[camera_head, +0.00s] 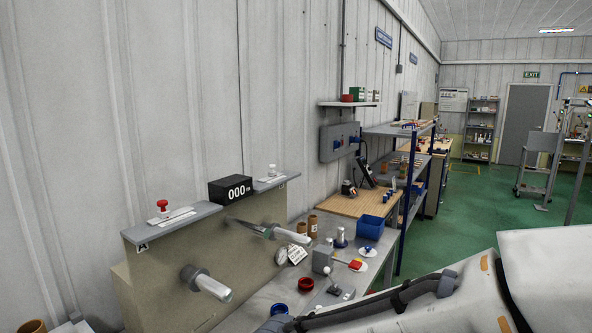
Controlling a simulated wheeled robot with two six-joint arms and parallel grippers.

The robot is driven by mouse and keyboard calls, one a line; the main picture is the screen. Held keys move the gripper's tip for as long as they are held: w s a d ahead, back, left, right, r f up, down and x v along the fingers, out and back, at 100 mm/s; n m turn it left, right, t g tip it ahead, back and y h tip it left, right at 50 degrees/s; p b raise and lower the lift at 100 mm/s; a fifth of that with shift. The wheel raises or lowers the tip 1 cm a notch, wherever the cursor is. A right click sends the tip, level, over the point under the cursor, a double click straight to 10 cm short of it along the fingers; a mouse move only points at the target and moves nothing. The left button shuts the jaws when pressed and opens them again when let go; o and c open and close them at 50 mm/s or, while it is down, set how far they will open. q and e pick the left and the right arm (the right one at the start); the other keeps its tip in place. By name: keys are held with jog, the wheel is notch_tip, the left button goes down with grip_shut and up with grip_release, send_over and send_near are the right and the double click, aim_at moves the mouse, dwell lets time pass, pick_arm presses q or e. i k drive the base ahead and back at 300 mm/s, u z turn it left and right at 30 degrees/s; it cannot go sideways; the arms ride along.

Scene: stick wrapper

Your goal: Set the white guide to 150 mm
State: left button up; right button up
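A beige machine (170,262) stands against the wall at left, with a grey top ledge. A white knob (272,170), which looks like the white guide, stands upright on a pale plate at the ledge's right end. A red knob (163,206) stands on a similar plate at the left end, above a label "A". A black display (231,189) between them reads "000", with small, hard-to-read letters after it. A large white arm part with a dark cable, mine, fills the lower right. Neither gripper shows.
Two spindles stick out of the machine's front, a pale rounded one (207,284) and a long pointed one (262,229). A grey bench to the right holds a blue bin (370,227), a red ring (306,284) and small fixtures. Green floor lies open beyond.

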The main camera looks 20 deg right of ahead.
aim_at(272, 173)
jog(key=z, duration=0.5)
jog(key=k, duration=1.15)
jog(key=z, duration=1)
jog(key=i, duration=1.5)
jog(key=u, duration=0.9)
jog(key=i, duration=0.7)
jog(key=u, duration=0.65)
